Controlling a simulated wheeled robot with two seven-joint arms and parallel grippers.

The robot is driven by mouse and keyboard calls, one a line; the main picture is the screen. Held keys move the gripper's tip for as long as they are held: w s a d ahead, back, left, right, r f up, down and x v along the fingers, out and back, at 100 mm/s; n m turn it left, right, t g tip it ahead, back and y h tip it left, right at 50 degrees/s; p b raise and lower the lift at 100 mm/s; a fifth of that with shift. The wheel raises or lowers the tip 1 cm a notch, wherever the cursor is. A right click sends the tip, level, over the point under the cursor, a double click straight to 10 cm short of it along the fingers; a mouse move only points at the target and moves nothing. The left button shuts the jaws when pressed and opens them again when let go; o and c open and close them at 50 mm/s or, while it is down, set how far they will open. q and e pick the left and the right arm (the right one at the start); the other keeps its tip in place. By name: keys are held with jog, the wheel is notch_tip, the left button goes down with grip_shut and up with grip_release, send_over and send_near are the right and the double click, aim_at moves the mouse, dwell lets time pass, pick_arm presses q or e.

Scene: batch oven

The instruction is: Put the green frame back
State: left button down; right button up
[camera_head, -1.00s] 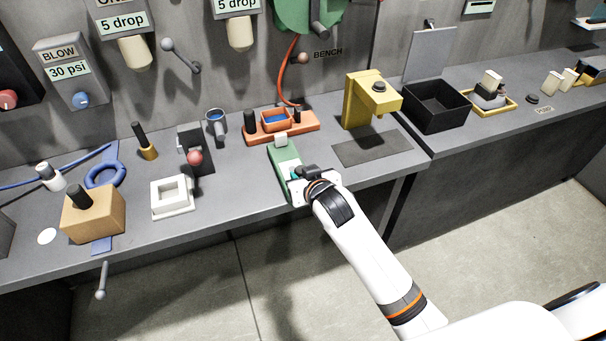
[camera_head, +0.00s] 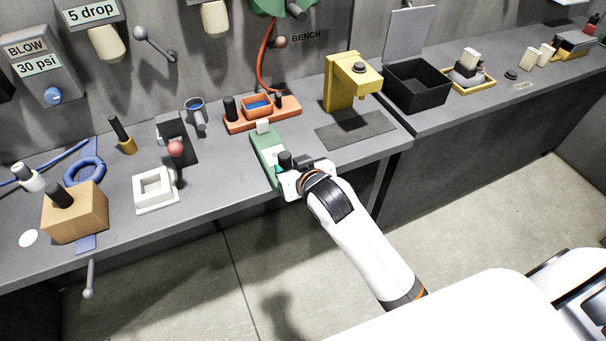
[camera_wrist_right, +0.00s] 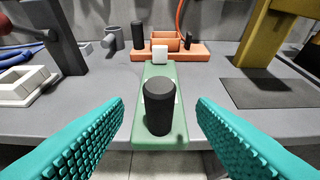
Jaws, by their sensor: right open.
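The green frame (camera_head: 263,143) lies flat on the bench near its front edge, with a white block at its far end and an upright black knob (camera_wrist_right: 159,106) at its near end. In the right wrist view the green frame (camera_wrist_right: 176,139) runs away from me toward the orange stand. My right gripper (camera_wrist_right: 160,112) is open, its two teal fingers on either side of the black knob and apart from it. In the head view the right gripper (camera_head: 283,171) is at the frame's near end, and the wrist hides part of it. My left gripper is not in view.
An orange stand (camera_head: 288,119) is just behind the frame. A yellow press (camera_head: 339,88) and dark mat (camera_head: 356,130) lie to the right. A white square holder (camera_head: 155,190) and a grey clamp with a red ball (camera_head: 176,147) are left.

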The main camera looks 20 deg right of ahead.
jog(key=v, duration=0.7)
jog(key=s+d+f+n+g, duration=0.1)
jog(key=s+f+g, duration=0.2)
jog(key=f, duration=1.4)
jog(key=s+f+g, duration=0.2)
jog(key=s+f, duration=0.1)
jog(key=f, duration=1.3)
jog(key=s+d+f+g, duration=0.3)
jog(key=s+f+g, duration=0.1)
jog(key=s+f, duration=1.2)
jog(key=s+d+f+g, duration=0.1)
jog(key=s+f, duration=0.2)
jog(key=s, duration=0.5)
jog(key=s+d+f+n+g, duration=0.1)
jog(key=s+f, duration=0.2)
jog(key=s, duration=0.5)
jog(key=shift+s+f+b, duration=0.1)
jog(key=shift+f+b, duration=0.2)
jog(key=shift+b, duration=0.1)
jog(key=shift+f, duration=0.25)
